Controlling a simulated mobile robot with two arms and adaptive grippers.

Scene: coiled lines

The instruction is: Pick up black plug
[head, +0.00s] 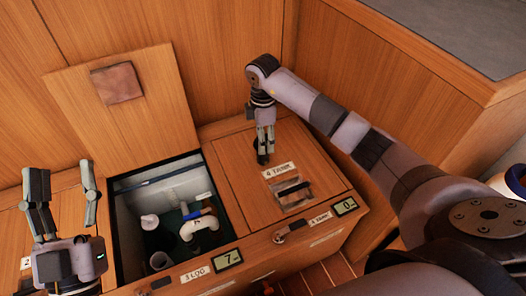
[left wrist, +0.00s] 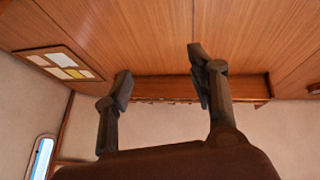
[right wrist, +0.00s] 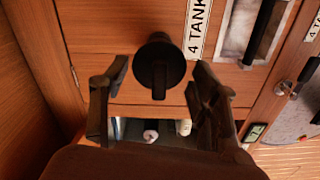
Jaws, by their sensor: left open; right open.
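The black plug (right wrist: 158,62) is a round black piece with a raised grip bar, on the wooden lid beside the "4 TANK" label in the right wrist view. In the head view the plug (head: 262,158) shows as a small dark shape under my right gripper (head: 265,146), partly hidden by the fingers. My right gripper points down and is open, with its fingers (right wrist: 160,78) on either side of the plug in view; I cannot tell whether they touch it. My left gripper (head: 62,172) is open and empty, pointing up at the left, away from the plug.
An open compartment (head: 117,215) holds white pipe fittings left of the lid (head: 230,165). Its raised hatch (head: 150,100) leans against the back wall. Displays reading 7 (head: 228,259) and 0 (head: 345,205) sit on the front edge. A latch plate (head: 291,192) lies near the plug.

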